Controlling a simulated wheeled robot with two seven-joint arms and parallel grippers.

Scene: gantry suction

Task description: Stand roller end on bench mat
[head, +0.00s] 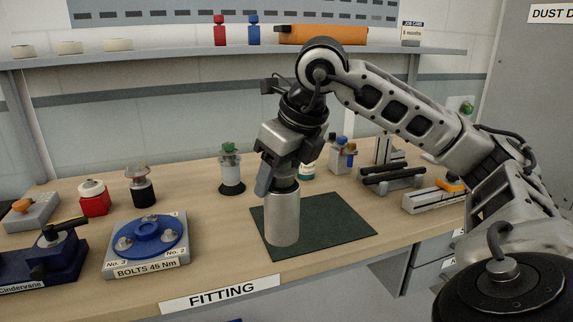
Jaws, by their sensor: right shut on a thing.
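The roller end is a plain silver cylinder (283,218), upright over the front left part of the dark green bench mat (337,222). My right gripper (278,184) comes down on it from above and is shut on its top part. The fingers hide some of the cylinder's top. The lower end looks at or very near the mat, but I cannot tell whether it touches. My left gripper is not in view.
A blue bolt fixture (150,237) stands left of the mat. A suction-cup part with a green top (231,168) stands behind it. Grey clamp-like tools (390,180) lie to the right. A shelf (180,54) runs above; the FITTING label marks the bench's front edge.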

